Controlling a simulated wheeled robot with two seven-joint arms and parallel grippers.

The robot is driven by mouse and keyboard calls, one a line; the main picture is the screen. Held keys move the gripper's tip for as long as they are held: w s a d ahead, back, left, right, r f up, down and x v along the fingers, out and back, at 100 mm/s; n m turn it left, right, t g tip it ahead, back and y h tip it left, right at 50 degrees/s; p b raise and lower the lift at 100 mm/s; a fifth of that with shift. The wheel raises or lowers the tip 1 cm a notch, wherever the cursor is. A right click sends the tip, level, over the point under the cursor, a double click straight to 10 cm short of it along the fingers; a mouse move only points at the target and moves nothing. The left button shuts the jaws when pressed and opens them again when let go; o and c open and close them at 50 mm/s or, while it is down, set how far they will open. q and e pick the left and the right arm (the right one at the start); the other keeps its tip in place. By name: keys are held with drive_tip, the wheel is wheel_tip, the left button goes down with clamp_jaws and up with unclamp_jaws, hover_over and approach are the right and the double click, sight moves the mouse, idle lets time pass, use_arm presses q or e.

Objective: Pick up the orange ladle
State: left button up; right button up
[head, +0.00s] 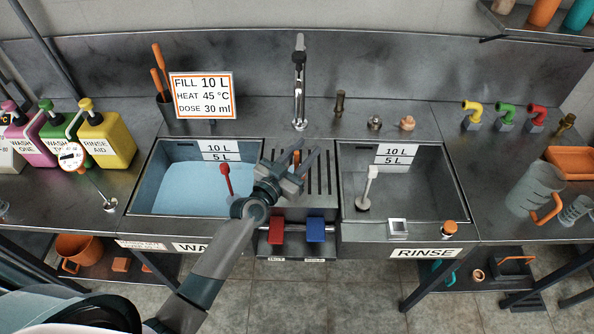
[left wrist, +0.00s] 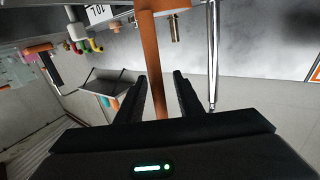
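An orange rod, which looks like the handle of the orange ladle (left wrist: 154,60), runs between the two fingers in the left wrist view. In the head view only a small orange piece (head: 297,157) shows between the fingers, over the ribbed strip between the basins. My left gripper (head: 296,158) is open, its fingers spread on either side of the rod; a gap shows beside the right finger in the left wrist view (left wrist: 160,76). My right gripper is not in view.
The wash basin (head: 140,190) with blue water lies left, the rinse basin (head: 455,185) right. A tall tap (head: 299,85) stands behind. A dark holder (head: 164,106) with orange handles stands beside the sign (head: 204,96). Coloured jugs (head: 106,140) stand far left, a clear pitcher (head: 533,190) right.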

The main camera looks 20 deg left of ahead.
idle(0.4)
use_arm(q)
clamp_jaws()
drive_tip(key=shift+r+p, duration=0.3)
drive_tip(key=shift+r, duration=0.05)
idle(0.3)
drive_tip(key=s+d+r+p, duration=0.4)
drive_tip(key=d+r+p, duration=0.1)
drive_tip(key=d+r, duration=0.5)
drive_tip(key=shift+s+d, duration=0.25)
drive_tip(key=shift+d, duration=0.05)
idle(1.3)
drive_tip(key=shift+d+r, duration=0.1)
drive_tip(key=shift+r, duration=0.05)
idle(0.7)
